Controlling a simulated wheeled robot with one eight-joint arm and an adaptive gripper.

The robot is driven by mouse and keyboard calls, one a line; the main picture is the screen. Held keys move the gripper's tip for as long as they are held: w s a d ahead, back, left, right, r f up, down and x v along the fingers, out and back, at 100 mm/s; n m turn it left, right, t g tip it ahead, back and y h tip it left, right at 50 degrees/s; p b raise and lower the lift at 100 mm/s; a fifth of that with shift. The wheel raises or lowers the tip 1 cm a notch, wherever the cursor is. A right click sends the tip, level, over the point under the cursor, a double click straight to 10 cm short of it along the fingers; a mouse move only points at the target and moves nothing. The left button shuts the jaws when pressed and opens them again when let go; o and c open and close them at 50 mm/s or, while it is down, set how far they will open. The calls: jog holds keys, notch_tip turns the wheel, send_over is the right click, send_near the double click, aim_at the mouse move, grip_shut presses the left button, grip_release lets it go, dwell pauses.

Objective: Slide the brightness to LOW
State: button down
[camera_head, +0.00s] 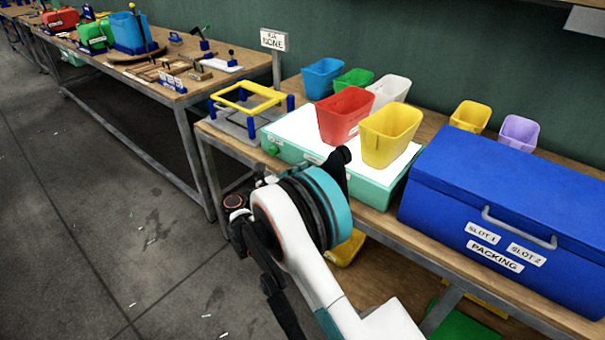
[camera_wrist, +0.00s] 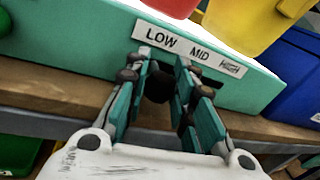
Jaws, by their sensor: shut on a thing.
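The teal light box (camera_head: 385,186) has a bright white top and a front strip reading LOW, MID and, in blurred letters, HIGH; the box's front also shows in the wrist view (camera_wrist: 85,38). The black slider knob (camera_wrist: 160,84) is on this front, below the label strip (camera_wrist: 190,50), roughly under LOW and the gap toward MID; its exact setting is hard to tell. My gripper (camera_wrist: 163,82) is shut on the knob, one teal finger on each side. In the head view my arm hides the knob and my fingertips.
A red bin (camera_head: 343,118) and a yellow bin (camera_head: 388,135) stand on the light box. A blue PACKING chest (camera_head: 500,205) is close on the right. A yellow frame fixture (camera_head: 248,103) stands to the left.

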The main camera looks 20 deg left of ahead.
jog(key=c, duration=1.3)
grip_release()
jog(key=shift+w+a, duration=0.1)
jog(key=shift+a, duration=0.15)
jog(key=v, duration=1.2)
